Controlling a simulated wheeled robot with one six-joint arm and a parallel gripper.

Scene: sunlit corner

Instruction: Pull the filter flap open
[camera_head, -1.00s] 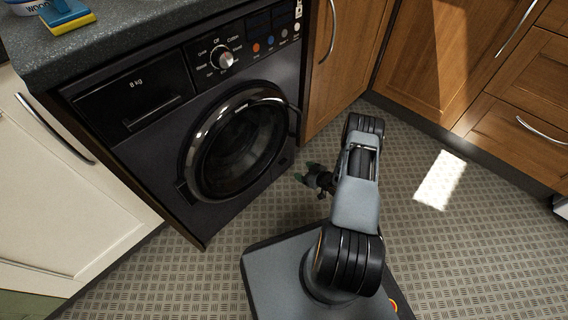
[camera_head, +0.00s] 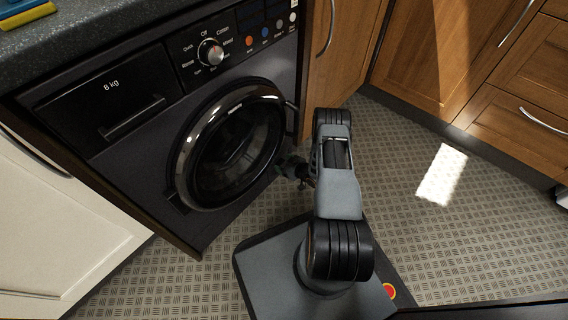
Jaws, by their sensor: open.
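The black washing machine (camera_head: 130,172) stands at the left with its round door (camera_head: 232,145) shut. The filter flap cannot be made out; the machine's lower right front is partly covered by my arm and gripper. My gripper (camera_head: 283,163) is low, right beside that lower right front corner, with its fingers toward the machine. It is open, and nothing shows between the fingers. Whether it touches the machine cannot be told.
Wooden cabinets (camera_head: 420,60) with metal handles stand at the back and right. A white cabinet (camera_head: 50,225) is at the left. A blue and yellow sponge (camera_head: 26,12) lies on the counter (camera_head: 100,28). The patterned floor (camera_head: 400,235) on the right is clear, with a sunlit patch.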

